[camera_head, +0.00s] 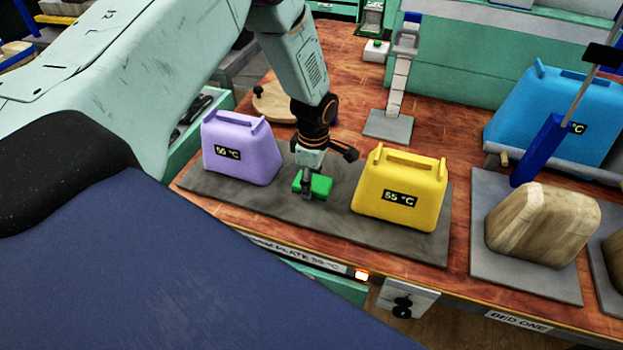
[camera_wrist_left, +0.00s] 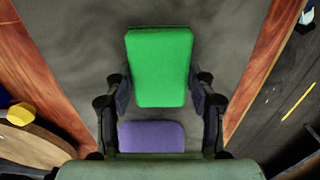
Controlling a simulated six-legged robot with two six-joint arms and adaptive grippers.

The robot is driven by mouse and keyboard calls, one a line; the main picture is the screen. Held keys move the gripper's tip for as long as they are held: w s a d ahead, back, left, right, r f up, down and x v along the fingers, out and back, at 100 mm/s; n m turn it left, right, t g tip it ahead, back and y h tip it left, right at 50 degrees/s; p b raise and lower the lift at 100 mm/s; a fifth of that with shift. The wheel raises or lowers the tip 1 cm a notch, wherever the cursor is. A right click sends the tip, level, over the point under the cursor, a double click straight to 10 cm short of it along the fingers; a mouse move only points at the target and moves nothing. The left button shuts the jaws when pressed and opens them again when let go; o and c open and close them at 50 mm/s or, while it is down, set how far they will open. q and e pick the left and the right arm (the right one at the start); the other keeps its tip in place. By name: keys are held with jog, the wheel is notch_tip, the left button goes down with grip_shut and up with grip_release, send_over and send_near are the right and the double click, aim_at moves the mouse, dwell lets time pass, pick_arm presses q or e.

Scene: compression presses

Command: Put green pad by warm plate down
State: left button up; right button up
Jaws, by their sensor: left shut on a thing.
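The green pad (camera_head: 314,185) is between the fingers of my left gripper (camera_head: 307,185), over the dark grey warm plate (camera_head: 229,198), between a lilac pack and a yellow pack. In the left wrist view the green pad (camera_wrist_left: 160,65) shows at the fingertips, with the grey plate (camera_wrist_left: 72,40) behind it. My left gripper is shut on the pad. I cannot tell whether the pad touches the plate or is slightly above it. My right gripper is not in view.
The lilac pack (camera_head: 240,146) stands left of the pad, the yellow pack (camera_head: 402,188) right of it, both close. A round wooden board (camera_head: 272,103) lies behind. A metal stand (camera_head: 397,90), a blue pack (camera_head: 543,107) and a wooden block (camera_head: 545,222) are farther right.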

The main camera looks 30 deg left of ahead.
pick_arm(q)
jog(key=o, duration=1)
jog(key=shift+s, duration=0.1)
jog(key=shift+c, duration=0.2)
jog(key=shift+o, duration=1.3)
jog(key=shift+a, duration=0.1)
jog(key=shift+r, duration=0.15)
notch_tip(320, 180, up, 12)
jog(key=shift+d+p, duration=0.2)
jog(key=shift+p, duration=0.2)
